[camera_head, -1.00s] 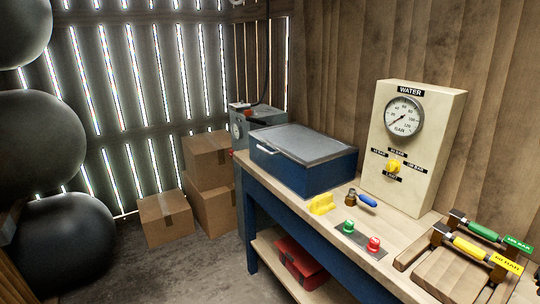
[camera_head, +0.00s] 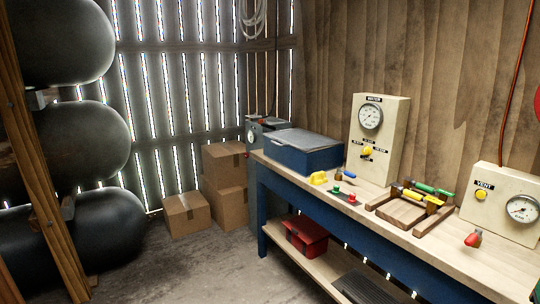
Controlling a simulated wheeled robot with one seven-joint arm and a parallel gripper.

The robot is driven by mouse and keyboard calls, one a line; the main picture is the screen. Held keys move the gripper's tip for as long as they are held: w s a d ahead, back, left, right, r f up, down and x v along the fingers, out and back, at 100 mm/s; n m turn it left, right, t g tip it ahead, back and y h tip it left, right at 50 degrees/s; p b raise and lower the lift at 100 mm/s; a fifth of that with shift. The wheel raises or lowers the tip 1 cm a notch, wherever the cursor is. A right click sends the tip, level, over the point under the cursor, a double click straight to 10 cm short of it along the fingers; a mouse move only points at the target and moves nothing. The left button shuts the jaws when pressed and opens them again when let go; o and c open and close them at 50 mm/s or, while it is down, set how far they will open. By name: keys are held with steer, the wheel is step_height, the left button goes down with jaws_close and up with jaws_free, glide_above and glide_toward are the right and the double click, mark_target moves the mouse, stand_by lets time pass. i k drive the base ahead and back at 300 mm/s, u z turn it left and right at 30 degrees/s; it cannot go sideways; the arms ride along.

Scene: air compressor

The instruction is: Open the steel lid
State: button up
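A blue box with a grey steel lid (camera_head: 304,139) stands at the far left end of the workbench (camera_head: 420,234). The lid lies flat and closed on the blue box body (camera_head: 312,160). A light handle at the lid's front left edge is too small to make out clearly now. My gripper is not in view, so its state and distance from the lid do not show.
The WATER gauge panel (camera_head: 391,150) stands right of the box. A yellow piece (camera_head: 319,178), red and green buttons (camera_head: 351,198) and a wooden rack (camera_head: 395,212) lie on the bench. Cardboard boxes (camera_head: 222,160) stand left. The floor (camera_head: 185,262) in front is open.

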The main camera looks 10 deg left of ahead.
mark_target(306, 141)
steer(key=u, duration=0.05)
steer(key=k, duration=0.25)
steer(key=u, duration=1.4)
steer(key=i, duration=1.45)
steer(key=z, duration=1.45)
steer(key=i, duration=1)
steer(key=u, duration=0.15)
